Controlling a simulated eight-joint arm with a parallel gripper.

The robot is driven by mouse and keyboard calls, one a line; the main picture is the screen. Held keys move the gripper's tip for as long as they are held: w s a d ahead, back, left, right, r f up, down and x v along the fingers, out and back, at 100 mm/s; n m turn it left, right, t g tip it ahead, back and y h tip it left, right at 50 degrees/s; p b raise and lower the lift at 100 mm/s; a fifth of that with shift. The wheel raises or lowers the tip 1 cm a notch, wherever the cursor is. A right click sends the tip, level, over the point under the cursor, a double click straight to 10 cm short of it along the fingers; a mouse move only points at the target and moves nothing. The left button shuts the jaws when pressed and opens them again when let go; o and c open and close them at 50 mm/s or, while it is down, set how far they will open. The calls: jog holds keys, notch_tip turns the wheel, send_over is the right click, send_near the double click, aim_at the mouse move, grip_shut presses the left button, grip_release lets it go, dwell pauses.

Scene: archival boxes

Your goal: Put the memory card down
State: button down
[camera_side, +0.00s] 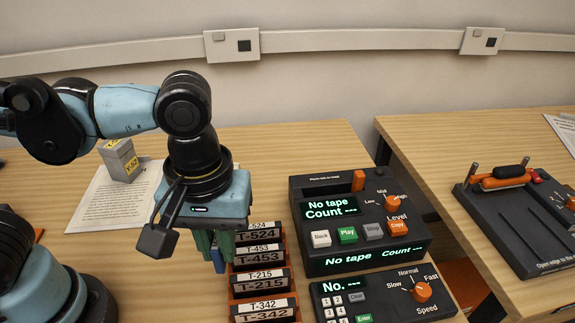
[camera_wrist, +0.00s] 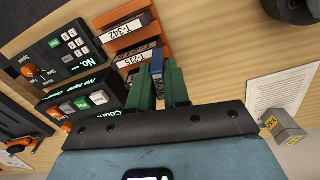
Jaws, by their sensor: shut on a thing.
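My gripper (camera_side: 213,245) has green fingers and points down, just left of the rack of labelled boxes. In the wrist view the gripper (camera_wrist: 158,82) is shut on a small blue piece, the memory card (camera_wrist: 157,65), which sticks out past the fingertips. In the side view the blue memory card (camera_side: 218,264) shows below the fingers. It is close to the left edge of the rack. I cannot tell whether it touches the table. The card's upper part is hidden between the fingers.
A black tape player (camera_side: 345,265) and a keypad unit (camera_side: 375,303) lie further right. A grey box (camera_side: 119,160) stands on paper (camera_side: 95,205) at left.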

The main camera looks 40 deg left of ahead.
jog(key=w+a, duration=0.1)
jog(key=w, duration=0.7)
jog(key=w+a+n, duration=0.1)
jog(key=w+a, duration=0.1)
jog(key=w, duration=0.7)
jog(key=w+a+f+n, duration=0.1)
jog(key=w, duration=0.7)
jog(key=shift+w+a, duration=0.25)
jog(key=shift+w, duration=0.05)
jog(key=w+a+f, duration=0.2)
jog(key=a, duration=0.1)
jog(key=w+a+f, duration=0.2)
jog(key=a, duration=0.1)
jog(key=w+a+f, duration=0.3)
jog(key=a, duration=0.1)
jog(key=shift+f, duration=2.05)
jog(key=shift+f, duration=0.15)
jog(key=c, duration=1.1)
grip_release()
